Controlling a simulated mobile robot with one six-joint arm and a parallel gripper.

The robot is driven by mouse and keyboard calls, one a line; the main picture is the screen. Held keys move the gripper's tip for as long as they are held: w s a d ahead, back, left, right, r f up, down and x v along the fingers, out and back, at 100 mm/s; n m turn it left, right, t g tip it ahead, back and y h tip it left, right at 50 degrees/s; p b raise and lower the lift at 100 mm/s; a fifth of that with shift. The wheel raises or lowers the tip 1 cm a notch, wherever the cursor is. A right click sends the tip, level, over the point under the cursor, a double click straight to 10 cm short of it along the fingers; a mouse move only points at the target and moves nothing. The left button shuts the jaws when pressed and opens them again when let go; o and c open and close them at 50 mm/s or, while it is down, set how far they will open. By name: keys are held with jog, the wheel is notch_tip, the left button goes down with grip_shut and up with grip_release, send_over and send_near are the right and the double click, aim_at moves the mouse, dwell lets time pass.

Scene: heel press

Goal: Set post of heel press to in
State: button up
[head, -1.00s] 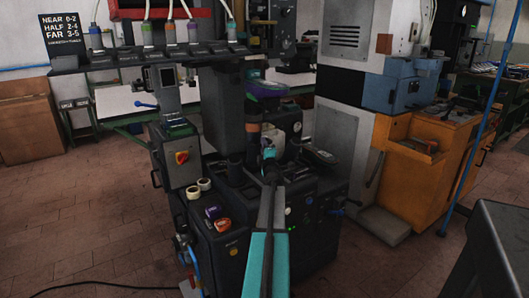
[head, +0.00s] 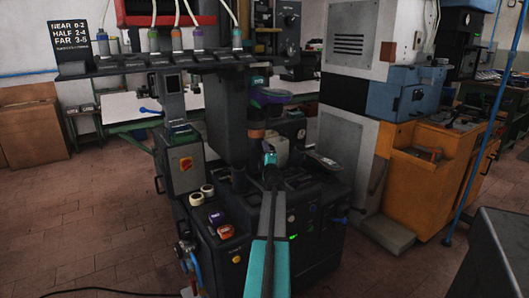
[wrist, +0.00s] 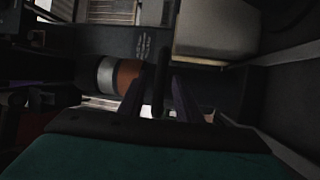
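The heel press (head: 265,215) is a dark machine in the middle of the head view. Its upright part carries a copper-coloured band (head: 257,135) below a purple pad (head: 265,97); I cannot tell for sure which part is the post. In the wrist view, a silver and copper cylinder (wrist: 117,75) lies just left of the fingers. My gripper (head: 270,160) is in front of the press's middle. In the wrist view its two purplish fingers (wrist: 159,105) are apart, with a dark bar (wrist: 158,88) between them and slim gaps beside it. Whether they touch it is unclear.
A grey control box (head: 183,165) stands at the press's left, with white rolls (head: 203,193) on the press nearby. A white-grey machine (head: 345,135) and an orange cabinet (head: 435,165) stand to the right. Brown tiled floor (head: 85,210) is open at left.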

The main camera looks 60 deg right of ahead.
jog(key=shift+s, duration=0.15)
jog(key=v, duration=1.3)
jog(key=shift+a, duration=0.3)
jog(key=shift+s+f, duration=0.1)
jog(key=shift+s, duration=0.05)
dwell(0.4)
